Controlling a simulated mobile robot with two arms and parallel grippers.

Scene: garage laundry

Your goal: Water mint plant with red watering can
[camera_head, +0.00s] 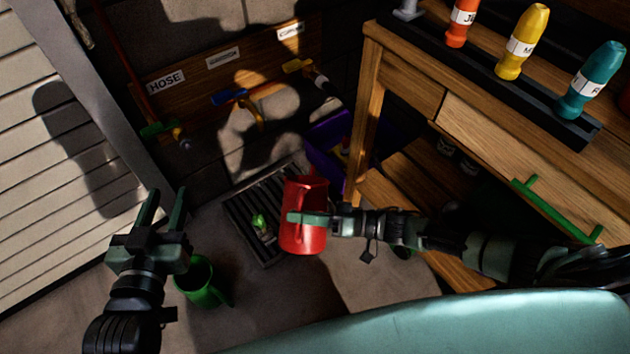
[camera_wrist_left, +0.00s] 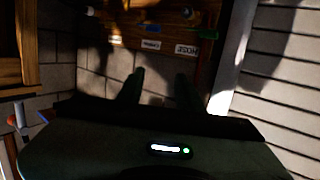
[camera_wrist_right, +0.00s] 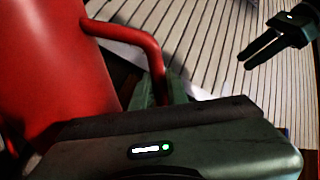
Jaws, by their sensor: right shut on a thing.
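The red watering can (camera_head: 312,236) is in the middle of the head view, held up at the right edge of a dark floor grate. My right gripper (camera_head: 308,218) is shut on its handle. In the right wrist view the can's body (camera_wrist_right: 45,70) fills the left side and its red handle (camera_wrist_right: 135,35) runs down between the fingers (camera_wrist_right: 160,92). A small green plant (camera_head: 262,227), likely the mint, sits on the grate just left of the can. My left gripper (camera_head: 160,212) is open and empty; its fingers (camera_wrist_left: 160,90) stand apart in the left wrist view.
A green watering can (camera_head: 203,284) stands on the floor beside my left gripper. A wooden workbench (camera_head: 400,75) with coloured bottles is at the right, and a purple bin (camera_head: 326,137) stands behind the can. Hose taps (camera_head: 232,97) are on the back wall.

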